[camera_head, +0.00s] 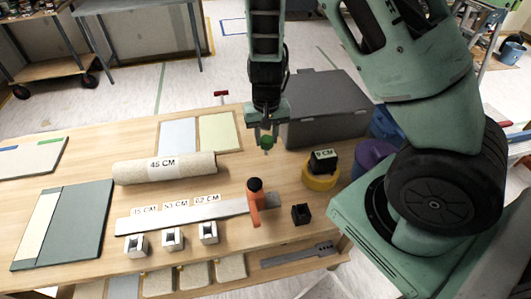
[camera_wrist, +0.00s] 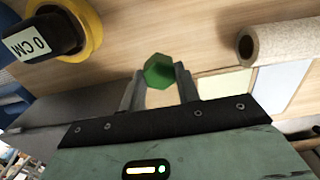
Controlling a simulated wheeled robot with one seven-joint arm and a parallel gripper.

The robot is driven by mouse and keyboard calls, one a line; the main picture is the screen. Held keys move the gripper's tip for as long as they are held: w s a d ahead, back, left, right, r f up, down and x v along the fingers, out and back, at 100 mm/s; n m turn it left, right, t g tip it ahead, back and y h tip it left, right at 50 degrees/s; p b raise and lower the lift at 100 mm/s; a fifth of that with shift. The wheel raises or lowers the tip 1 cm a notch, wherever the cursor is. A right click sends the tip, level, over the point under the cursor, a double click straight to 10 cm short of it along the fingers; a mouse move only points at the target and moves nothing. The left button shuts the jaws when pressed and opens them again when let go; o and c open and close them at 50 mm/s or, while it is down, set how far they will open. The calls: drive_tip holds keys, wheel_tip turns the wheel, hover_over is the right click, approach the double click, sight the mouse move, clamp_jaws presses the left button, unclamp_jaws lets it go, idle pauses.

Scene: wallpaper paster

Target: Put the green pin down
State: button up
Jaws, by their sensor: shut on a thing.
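The green pin (camera_head: 267,142) is held by my gripper (camera_head: 267,133), above the wooden table near its back edge. In the wrist view the pin's hexagonal green head (camera_wrist: 159,72) shows between the two fingers of my gripper (camera_wrist: 159,82), which are shut on it. The lower part of the pin is hard to make out. The wooden table (camera_head: 90,215) lies below, and the pin appears apart from it.
A grey box (camera_head: 325,105) stands just right of my gripper. A yellow tape roll (camera_head: 320,178) with a black labelled block (camera_head: 324,160), an orange-handled tool (camera_head: 254,205) and a wallpaper roll (camera_head: 163,168) lie nearby. Bare wood shows between the wallpaper roll and tape roll.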

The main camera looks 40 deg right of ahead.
sight(266, 154)
drive_tip(key=shift+f+b, duration=0.3)
drive_tip(key=shift+f, duration=2.75)
drive_tip(key=shift+f, duration=0.1)
drive_tip(key=o, duration=1.1)
drive_tip(key=shift+c, duration=0.2)
wheel_tip(266, 154, up, 12)
drive_tip(key=shift+a+r+p, duration=0.1)
drive_tip(key=shift+p, duration=0.85)
drive_tip(key=s+a+r+n+y, duration=0.1)
drive_tip(key=s+a+r+n, duration=0.25)
drive_tip(key=a, duration=0.25)
drive_tip(key=s+a+r+n+y, duration=0.1)
drive_tip(key=s+a+r+n, duration=0.1)
drive_tip(key=s+a+r, duration=0.35)
drive_tip(key=s+a+r+n, duration=0.2)
drive_tip(key=s+a+n, duration=0.1)
drive_tip(key=s, duration=0.3)
drive_tip(key=s+a+r+n+h, duration=0.1)
drive_tip(key=s+a+r+n, duration=0.1)
drive_tip(key=s, duration=0.4)
drive_tip(key=shift+a+r+n, duration=0.35)
drive_tip(key=shift+a+n, duration=0.55)
drive_tip(key=shift+n, duration=0.05)
